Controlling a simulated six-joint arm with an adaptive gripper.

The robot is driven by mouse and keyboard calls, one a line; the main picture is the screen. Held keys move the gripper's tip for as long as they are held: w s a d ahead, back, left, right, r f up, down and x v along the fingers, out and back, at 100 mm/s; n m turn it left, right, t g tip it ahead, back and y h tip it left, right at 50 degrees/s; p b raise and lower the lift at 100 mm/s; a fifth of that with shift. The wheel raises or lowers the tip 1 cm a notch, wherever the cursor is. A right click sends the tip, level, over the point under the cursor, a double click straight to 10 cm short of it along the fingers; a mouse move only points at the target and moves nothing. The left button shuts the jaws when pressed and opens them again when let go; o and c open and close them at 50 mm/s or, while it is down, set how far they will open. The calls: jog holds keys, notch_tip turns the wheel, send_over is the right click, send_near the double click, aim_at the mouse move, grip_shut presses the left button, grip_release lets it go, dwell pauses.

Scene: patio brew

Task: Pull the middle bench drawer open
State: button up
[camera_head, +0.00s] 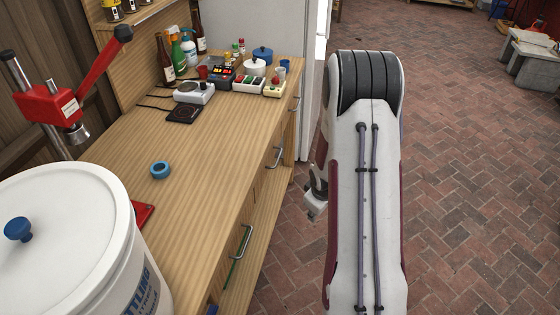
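The wooden bench (135,145) runs from the lower left to the back, with metal bar handles along its right-hand front. The middle handle (275,157) marks the middle drawer, whose front is seen steeply from above and looks flush with the bench. A nearer handle (241,242) and a farther handle (295,104) sit either side of it. My gripper (316,190) shows only as a small grey and dark part at the left edge of my arm, apart from the middle handle, to its right and lower in the picture. Its fingers cannot be made out.
A white lidded bucket (65,240) and a red lever press (60,105) stand at the left. A blue ring (160,170), a scale (184,113), bottles and small pots are on the bench top. The brick floor (470,190) to the right is clear nearby.

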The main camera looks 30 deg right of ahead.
jog(key=w+d+f+n+t, duration=0.4)
jog(key=w+f+n+t, duration=0.25)
jog(key=w+f, duration=0.4)
jog(key=w+a+r+n+t+y, duration=0.1)
jog(key=w+a+r+n+t, duration=0.1)
jog(key=w+r+n+t, duration=0.5)
notch_tip(320, 180, up, 4)
jog(key=n, duration=0.2)
jog(key=shift+w+r+n+y, duration=0.2)
jog(key=shift+n+y, duration=0.15)
jog(key=shift+y, duration=0.05)
jog(key=shift+w+a, duration=0.1)
jog(key=shift+w, duration=0.05)
jog(key=w+f, duration=0.1)
jog(key=w, duration=0.6)
jog(key=shift+w, duration=0.2)
jog(key=shift+f, duration=0.1)
grip_shut()
